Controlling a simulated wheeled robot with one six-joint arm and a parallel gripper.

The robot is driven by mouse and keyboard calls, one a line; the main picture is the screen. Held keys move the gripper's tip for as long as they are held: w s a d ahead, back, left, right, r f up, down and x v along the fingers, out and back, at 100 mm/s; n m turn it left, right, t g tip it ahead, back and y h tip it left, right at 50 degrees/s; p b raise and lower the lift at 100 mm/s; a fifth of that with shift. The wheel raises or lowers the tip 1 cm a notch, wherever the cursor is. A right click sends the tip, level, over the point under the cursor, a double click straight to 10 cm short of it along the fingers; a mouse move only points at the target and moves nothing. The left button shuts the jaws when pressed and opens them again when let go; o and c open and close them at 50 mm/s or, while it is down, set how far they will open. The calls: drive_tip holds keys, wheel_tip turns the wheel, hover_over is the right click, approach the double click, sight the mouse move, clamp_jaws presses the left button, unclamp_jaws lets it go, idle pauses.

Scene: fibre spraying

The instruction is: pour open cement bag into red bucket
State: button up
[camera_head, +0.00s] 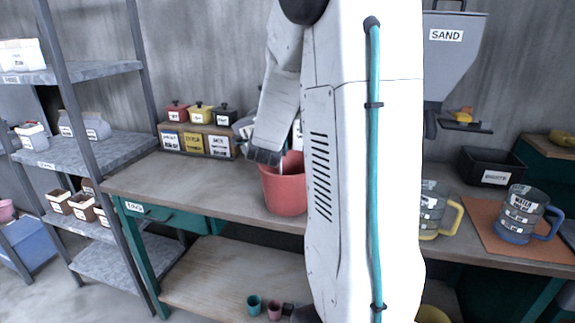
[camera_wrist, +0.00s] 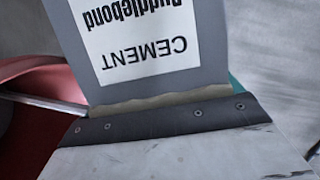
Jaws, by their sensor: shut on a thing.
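The red bucket (camera_head: 284,190) stands upright on the workbench, partly hidden by my arm. My gripper (camera_head: 264,157) is at the bucket's left rim in the head view and points downward. The grey cement bag (camera_wrist: 215,50) fills the upper middle of the wrist view. Its white label reads CEMENT upside down, and a pale ragged edge shows beside my gripper's dark bolted plate. My gripper is shut on the bag. The bucket's red side (camera_wrist: 30,75) also shows at the left of the wrist view. The bag's opening, its contents and the bucket's inside are hidden from me.
Small lidded pots (camera_head: 200,114) stand on a labelled rack behind the bucket. To the right are a yellow-handled jug (camera_head: 432,208), a blue-handled jug (camera_head: 522,215), a black bin (camera_head: 490,168) and a SAND hopper (camera_head: 452,55). The bench (camera_head: 165,185) is clear left of the bucket.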

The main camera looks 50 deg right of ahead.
drive_tip(key=shift+r, duration=0.15)
drive_tip(key=shift+s+d+f+m+h+p, duration=0.15)
drive_tip(key=shift+s+d+f+m+p, duration=0.1)
drive_tip(key=shift+s+m, duration=0.3)
drive_tip(key=shift+s+d+f+m+h+p, duration=0.15)
drive_tip(key=shift+s+d+f+m, duration=0.1)
drive_tip(key=shift+s+m, duration=0.3)
idle(0.6)
drive_tip(key=shift+s+d+r+m+t+h+p, duration=0.2)
drive_tip(key=shift+s+m+t+h, duration=0.25)
drive_tip(key=shift+m, duration=0.75)
drive_tip(key=shift+s+d+r+m+t+h+p, duration=0.2)
drive_tip(key=shift+s+m, duration=0.35)
drive_tip(key=shift+m, duration=0.65)
idle(1.7)
idle(1.7)
drive_tip(key=shift+w+a+f+n+y, duration=0.15)
drive_tip(key=shift+w+n+y, duration=0.15)
drive_tip(key=shift+n, duration=0.3)
drive_tip(key=shift+w+a+r+n+y, duration=0.15)
drive_tip(key=shift+w+n, duration=0.1)
drive_tip(key=shift+n, duration=0.35)
drive_tip(key=shift+w+f+n, duration=0.15)
drive_tip(key=shift+f+n, duration=0.1)
drive_tip(key=shift+n, duration=0.15)
